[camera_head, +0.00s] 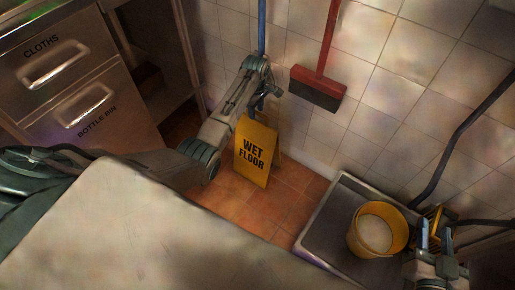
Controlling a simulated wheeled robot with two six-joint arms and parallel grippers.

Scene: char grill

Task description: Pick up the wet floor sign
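The yellow wet floor sign (256,152) stands on the tiled floor near the wall, its printed face toward me. My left arm comes in from the left and passes over its upper left. My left gripper (264,98) is at the top edge of the sign; I cannot tell whether its fingers touch or hold it. Part of the sign's top is hidden by the gripper. My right gripper (435,235) is at the lower right, beside the yellow bucket (402,236), with its two fingers apart and nothing seen between them.
A metal basin (336,212) holds the bucket at the lower right. A red broom (318,84) hangs or leans against the tiled wall, right of my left gripper. A blue pole (262,25) rises behind that gripper. Metal drawers (60,70) stand at the left. Open floor (284,207) lies right of the sign.

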